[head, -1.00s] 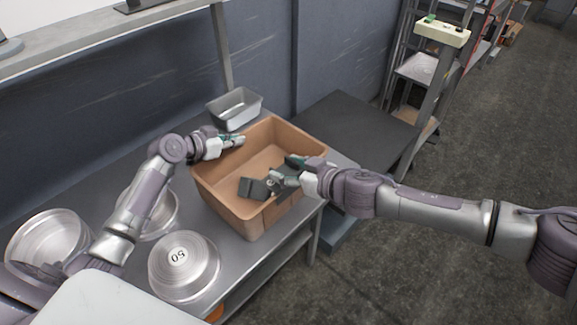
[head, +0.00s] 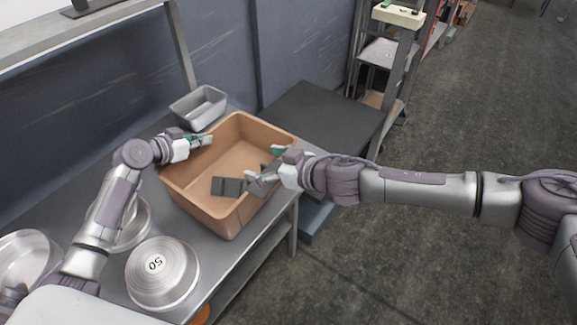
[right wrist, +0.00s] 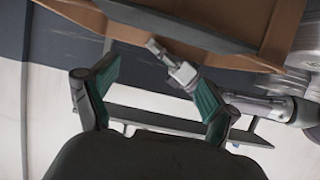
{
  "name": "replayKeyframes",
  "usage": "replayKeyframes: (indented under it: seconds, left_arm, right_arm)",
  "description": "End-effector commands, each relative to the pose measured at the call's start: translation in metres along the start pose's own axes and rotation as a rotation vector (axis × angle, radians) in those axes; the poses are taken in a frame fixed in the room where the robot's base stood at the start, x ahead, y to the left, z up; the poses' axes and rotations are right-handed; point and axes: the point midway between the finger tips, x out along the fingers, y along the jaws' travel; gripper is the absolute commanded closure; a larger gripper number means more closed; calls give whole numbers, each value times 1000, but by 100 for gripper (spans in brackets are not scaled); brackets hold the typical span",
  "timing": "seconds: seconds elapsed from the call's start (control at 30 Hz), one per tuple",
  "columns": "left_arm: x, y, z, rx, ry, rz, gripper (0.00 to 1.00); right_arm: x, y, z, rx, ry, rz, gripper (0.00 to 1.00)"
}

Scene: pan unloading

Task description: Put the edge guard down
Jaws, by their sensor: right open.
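The edge guard appears to be the dark grey angled piece (head: 228,187) at the brown bin (head: 198,208), partly hidden behind my right gripper. A dark strip (right wrist: 180,32) also crosses the bin in the right wrist view. My right gripper (head: 264,164) is at the bin's right side, beside the dark piece. Its green-padded fingers (right wrist: 161,95) are spread apart; contact with the piece is unclear. My left gripper (head: 206,140) is at the bin's far left rim. Whether its fingers are closed on the rim is unclear.
The bin stands on a grey metal table (head: 228,270). Several round metal pans, including one marked 50 (head: 160,275), stand at the front left. A small metal loaf tin (head: 198,107) is behind the bin. A dark platform (head: 325,120) lies to the right.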

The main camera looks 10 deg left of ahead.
Motion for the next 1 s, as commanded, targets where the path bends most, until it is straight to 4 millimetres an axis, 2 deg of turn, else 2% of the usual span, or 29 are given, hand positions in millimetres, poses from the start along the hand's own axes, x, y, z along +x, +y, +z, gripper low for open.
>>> replayKeyframes:
  seconds: [0.03, 0.2, 0.43, 0.6, 0.83, 1.0]
  left_arm:
    - [0, -1, 2, 1, -2, -3, 100]
    - [0, -1, 1, 2, -2, -2, 100]
    - [0, -1, 1, 2, -2, -2, 100]
    - [0, 0, 1, 2, -2, -1, 100]
    - [0, 0, 1, 2, -2, -1, 100]
    - [0, 0, 2, 2, -2, -1, 100]
  right_arm:
    - [-14, 2, -1, 1, 2, 2, 13]
    - [-52, 2, 0, 1, 2, 3, 13]
    - [-87, 1, -1, 0, 2, 1, 13]
    - [-96, 0, -1, 0, 2, 0, 13]
    - [-96, -1, -1, 0, 3, -2, 13]
    - [-85, -20, -10, 0, 56, -34, 13]
